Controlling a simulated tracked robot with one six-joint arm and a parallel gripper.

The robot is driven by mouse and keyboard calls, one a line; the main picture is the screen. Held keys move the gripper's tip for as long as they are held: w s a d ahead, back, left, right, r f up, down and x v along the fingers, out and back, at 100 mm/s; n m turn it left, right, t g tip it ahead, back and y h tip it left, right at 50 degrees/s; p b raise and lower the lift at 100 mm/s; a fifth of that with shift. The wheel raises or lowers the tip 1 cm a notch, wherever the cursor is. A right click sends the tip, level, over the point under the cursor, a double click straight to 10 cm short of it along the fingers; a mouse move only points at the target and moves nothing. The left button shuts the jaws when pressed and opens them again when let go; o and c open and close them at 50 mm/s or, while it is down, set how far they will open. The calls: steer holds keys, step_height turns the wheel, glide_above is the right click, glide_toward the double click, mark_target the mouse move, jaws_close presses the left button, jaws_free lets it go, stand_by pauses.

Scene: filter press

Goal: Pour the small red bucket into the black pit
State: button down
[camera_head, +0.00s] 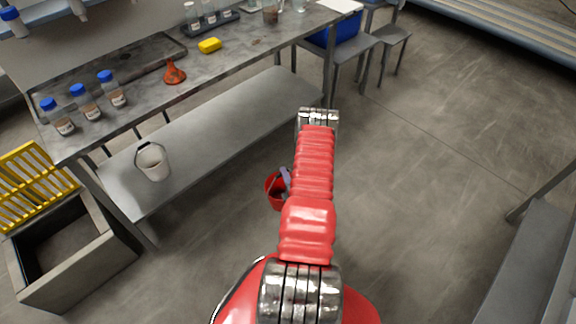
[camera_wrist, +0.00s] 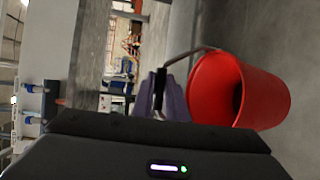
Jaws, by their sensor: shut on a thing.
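The small red bucket (camera_head: 273,193) shows in the head view beside my red arm, partly hidden by it, with a dark inside. In the wrist view the red bucket (camera_wrist: 265,97) is large, at right, and its thin handle runs to my gripper (camera_wrist: 168,97). My gripper's purple-grey fingers are shut on the handle; in the head view a bit of the gripper (camera_head: 286,177) shows at the bucket's edge. The bucket's contents cannot be made out. An open grey-walled pit (camera_head: 80,280) with a dark inside lies at the lower left of the head view, well apart from the bucket.
A yellow grate (camera_head: 38,185) stands behind the pit. A steel bench (camera_head: 140,95) holds bottles, an orange funnel (camera_head: 174,72) and a yellow sponge (camera_head: 209,45). A white bucket (camera_head: 153,162) stands on its lower shelf. A chair (camera_head: 390,38) stands beyond.

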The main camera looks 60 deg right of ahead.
steer(key=w+a+r+n+t+y, duration=0.1)
steer(key=w+a+r+n+y, duration=0.1)
steer(key=w+a+r, duration=0.75)
steer(key=w+a+r+n+t+y, duration=0.1)
steer(key=w+a+r, duration=0.6)
steer(key=w+r, duration=0.5)
steer(key=w+a+r+n+y, duration=0.1)
steer(key=w+a+r+y, duration=0.1)
steer(key=a+r, duration=0.4)
steer(key=w+a+r+n+t+y, duration=0.1)
steer(key=w+a+r, duration=0.3)
steer(key=a, duration=1)
steer(key=w+a+r+n+y, duration=0.2)
steer(key=w+a+r+y, duration=0.1)
steer(key=a+r, duration=0.5)
steer(key=shift+w+a+r+n+t+y, duration=0.25)
steer(key=shift+a+n+y, duration=0.2)
steer(key=shift+a, duration=0.65)
steer(key=shift+a+f, duration=0.15)
